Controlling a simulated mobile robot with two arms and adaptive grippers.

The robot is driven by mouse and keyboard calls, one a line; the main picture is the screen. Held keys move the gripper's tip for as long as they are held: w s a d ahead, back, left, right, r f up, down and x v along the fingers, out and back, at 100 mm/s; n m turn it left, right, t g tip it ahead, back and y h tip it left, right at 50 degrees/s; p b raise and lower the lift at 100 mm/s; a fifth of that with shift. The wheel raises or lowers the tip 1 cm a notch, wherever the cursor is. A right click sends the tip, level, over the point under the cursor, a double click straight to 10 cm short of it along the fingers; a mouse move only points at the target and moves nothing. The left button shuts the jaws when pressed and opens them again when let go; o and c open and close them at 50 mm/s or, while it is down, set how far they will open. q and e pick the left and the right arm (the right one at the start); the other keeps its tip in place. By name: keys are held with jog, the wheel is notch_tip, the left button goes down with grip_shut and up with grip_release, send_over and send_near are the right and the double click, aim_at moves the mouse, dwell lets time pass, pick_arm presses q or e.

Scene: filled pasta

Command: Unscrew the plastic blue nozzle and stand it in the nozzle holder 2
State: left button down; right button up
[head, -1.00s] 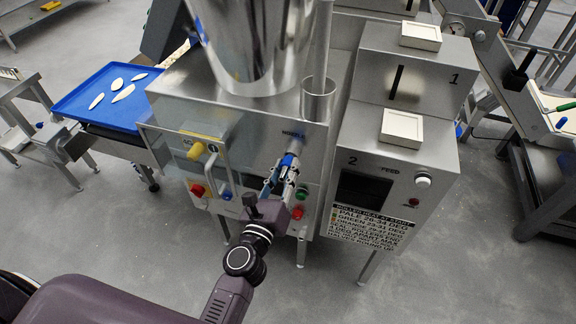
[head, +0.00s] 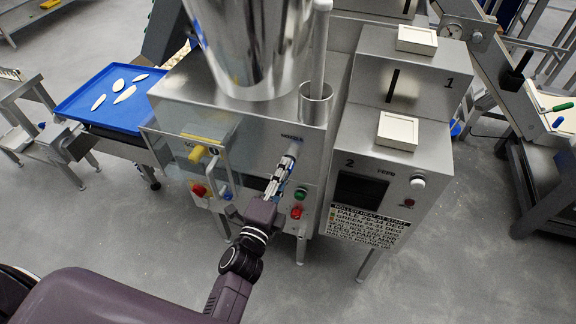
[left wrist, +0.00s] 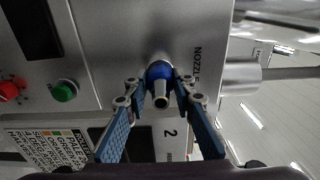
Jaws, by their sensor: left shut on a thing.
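The blue nozzle (left wrist: 160,74) sits at the metal outlet on the machine's front panel, by the word NOZZLE, with its pale tip facing the left wrist camera. My left gripper (left wrist: 162,100) is shut on it, one finger on each side. In the head view my left gripper (head: 287,165) reaches up to the panel and largely hides the nozzle. A pale square holder (head: 398,131) lies on the lower step of the steel housing, above the numeral 2. It looks empty. My right gripper is not in view.
A similar pale square holder (head: 417,39) lies on the upper step marked 1. A steel cup (head: 316,104) stands right of the hopper (head: 255,45). Green and red buttons (head: 298,204) sit close below my gripper. A blue tray (head: 105,104) is at left.

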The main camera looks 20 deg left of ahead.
pick_arm(q)
jog(key=n, duration=0.3)
jog(key=shift+w+d+y, duration=0.15)
jog(key=shift+w+y, duration=0.1)
jog(key=shift+y, duration=0.15)
jog(key=shift+f+n+p, duration=0.15)
jog(key=shift+n+p, duration=0.15)
jog(key=shift+n, duration=0.5)
